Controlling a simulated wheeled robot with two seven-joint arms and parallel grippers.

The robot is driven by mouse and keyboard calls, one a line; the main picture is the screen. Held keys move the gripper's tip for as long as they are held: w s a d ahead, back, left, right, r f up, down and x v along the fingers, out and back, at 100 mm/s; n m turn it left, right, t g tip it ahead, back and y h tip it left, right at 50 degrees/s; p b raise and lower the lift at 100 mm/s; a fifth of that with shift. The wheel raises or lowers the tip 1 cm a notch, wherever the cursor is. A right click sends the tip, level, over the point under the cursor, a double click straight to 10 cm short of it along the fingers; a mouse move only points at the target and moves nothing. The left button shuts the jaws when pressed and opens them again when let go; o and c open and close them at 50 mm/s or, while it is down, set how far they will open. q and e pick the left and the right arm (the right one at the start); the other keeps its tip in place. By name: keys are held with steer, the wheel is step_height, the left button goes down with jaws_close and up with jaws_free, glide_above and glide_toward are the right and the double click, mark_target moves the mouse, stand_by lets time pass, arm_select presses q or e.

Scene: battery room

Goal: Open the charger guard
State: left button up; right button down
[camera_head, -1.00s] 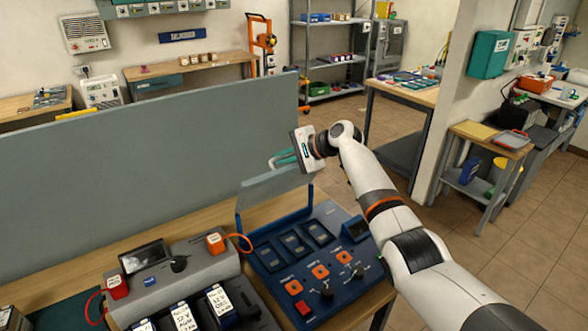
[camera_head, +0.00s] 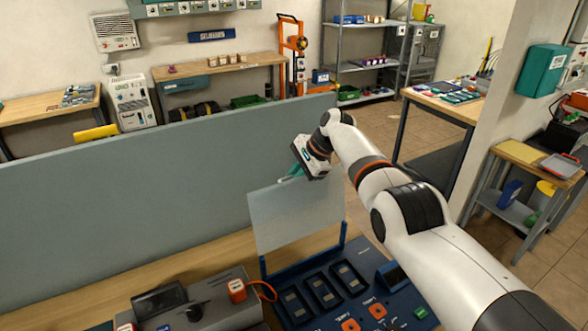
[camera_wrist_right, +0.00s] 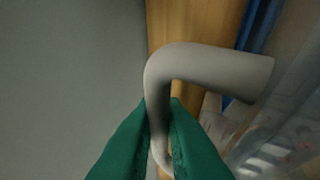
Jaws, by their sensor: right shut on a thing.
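The charger guard (camera_head: 297,215) is a clear, greyish panel standing raised at the back edge of the blue charger (camera_head: 335,290). In the right wrist view, a grey bent handle (camera_wrist_right: 205,68) passes between the green fingers of my right gripper (camera_wrist_right: 160,120), which are shut on it. In the head view, my right gripper (camera_head: 290,174) is at the guard's upper edge, and its handle is hard to make out there. My left gripper is not in view.
A grey partition (camera_head: 130,205) stands close behind the guard. A grey device (camera_head: 190,305) with a screen and an orange plug (camera_head: 237,290) is left of the charger. The wooden bench (camera_head: 215,255) has a bare strip along the partition.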

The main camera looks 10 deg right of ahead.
steer(key=shift+w+a+f, duration=0.1)
steer(key=shift+w, duration=0.05)
stand_by(0.3)
steer(key=c, duration=1.8)
jaws_free()
steer(key=shift+o, duration=0.2)
steer(key=shift+f, duration=0.1)
steer(key=shift+d+r+p, duration=0.3)
steer(key=shift+r+p, duration=0.3)
steer(key=shift+r, duration=0.05)
steer(key=b+v, duration=0.3)
steer(key=v, duration=0.7)
steer(key=shift+d+r, duration=0.25)
steer(key=shift+r, duration=0.25)
